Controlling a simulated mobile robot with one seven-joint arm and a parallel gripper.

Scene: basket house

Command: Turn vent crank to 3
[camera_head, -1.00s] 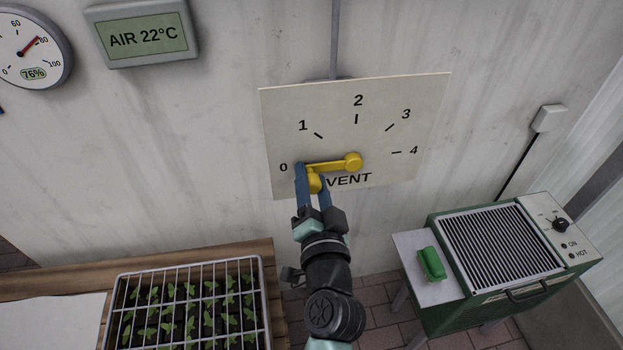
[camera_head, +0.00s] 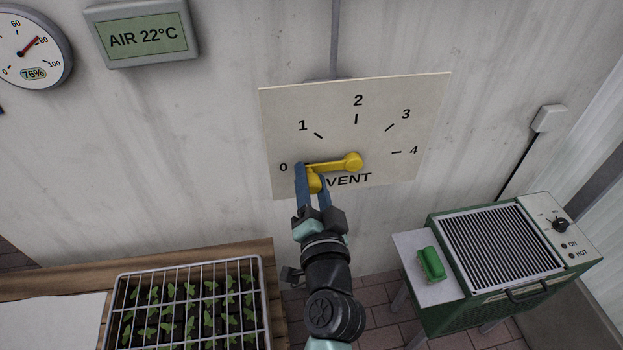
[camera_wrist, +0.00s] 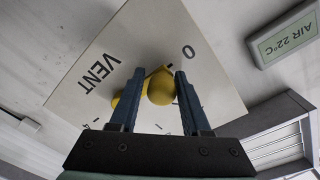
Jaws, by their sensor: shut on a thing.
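The yellow vent crank (camera_head: 335,165) is mounted on a pale panel (camera_head: 290,110) on the wall, marked 0 to 4 and VENT. Its arm runs from the hub at the right to the knob at the left, pointing near the 0 mark. My gripper (camera_head: 313,180) is shut on the knob, with its blue fingers on either side of it. In the wrist view the round knob (camera_wrist: 161,87) sits between the two fingers (camera_wrist: 155,95). The knob's 0-side mark is mostly hidden by the finger in the head view.
A seedling tray (camera_head: 190,268) under a wire grid is on the wooden bench at the lower left. The AIR 22°C display (camera_head: 148,36) and a round gauge (camera_head: 30,45) hang at upper left.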

